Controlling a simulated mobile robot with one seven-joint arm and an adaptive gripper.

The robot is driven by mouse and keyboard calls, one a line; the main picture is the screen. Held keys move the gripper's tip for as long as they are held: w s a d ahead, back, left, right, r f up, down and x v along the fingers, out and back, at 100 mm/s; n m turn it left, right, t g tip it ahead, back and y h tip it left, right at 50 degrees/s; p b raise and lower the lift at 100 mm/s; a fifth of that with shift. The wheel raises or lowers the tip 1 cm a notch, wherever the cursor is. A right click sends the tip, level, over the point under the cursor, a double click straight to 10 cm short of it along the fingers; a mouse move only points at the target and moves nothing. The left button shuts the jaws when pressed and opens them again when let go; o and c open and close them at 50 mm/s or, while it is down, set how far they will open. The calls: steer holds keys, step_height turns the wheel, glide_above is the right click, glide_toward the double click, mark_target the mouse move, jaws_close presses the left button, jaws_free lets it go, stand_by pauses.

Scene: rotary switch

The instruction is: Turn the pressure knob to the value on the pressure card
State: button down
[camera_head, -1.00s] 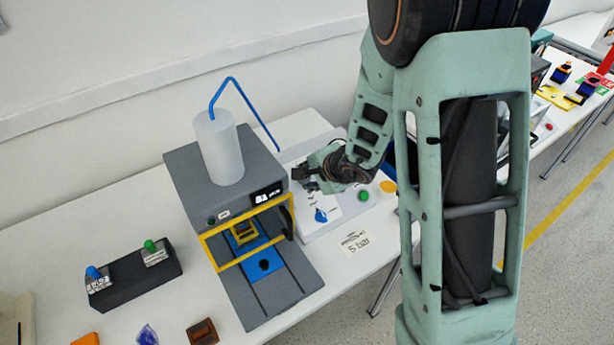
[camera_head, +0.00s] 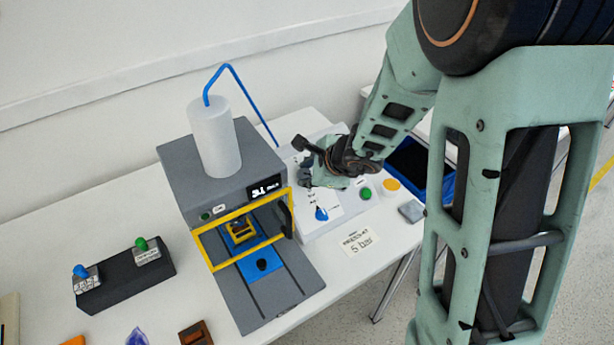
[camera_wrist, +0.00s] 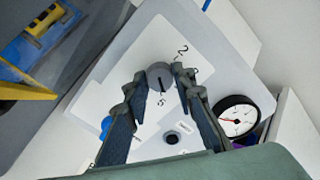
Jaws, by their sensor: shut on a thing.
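The grey round pressure knob (camera_wrist: 160,75) sits on the pale control panel (camera_wrist: 217,76). My gripper (camera_wrist: 160,72) has one finger on each side of it and is shut on it. A dark line on the knob points down the wrist picture, toward a printed 5; a printed 2 is at upper right. Other scale marks are hidden by the fingers. In the head view my gripper (camera_head: 304,167) is over the panel and hides the knob. The white pressure card (camera_head: 361,243) lies on the table in front of the panel and reads 5 bar.
A round gauge (camera_wrist: 238,117) with a red needle is beside my right finger. A blue knob (camera_head: 321,214), green button (camera_head: 365,193) and yellow button (camera_head: 390,184) are near my gripper on the panel. The grey press (camera_head: 215,185) with a yellow frame stands left.

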steer(key=shift+m, duration=1.1)
steer(key=c, duration=1.6)
jaws_free()
steer(key=v, duration=0.7)
steer(key=shift+r, duration=0.2)
steer(key=shift+s+b, duration=0.25)
steer(key=shift+b, duration=0.05)
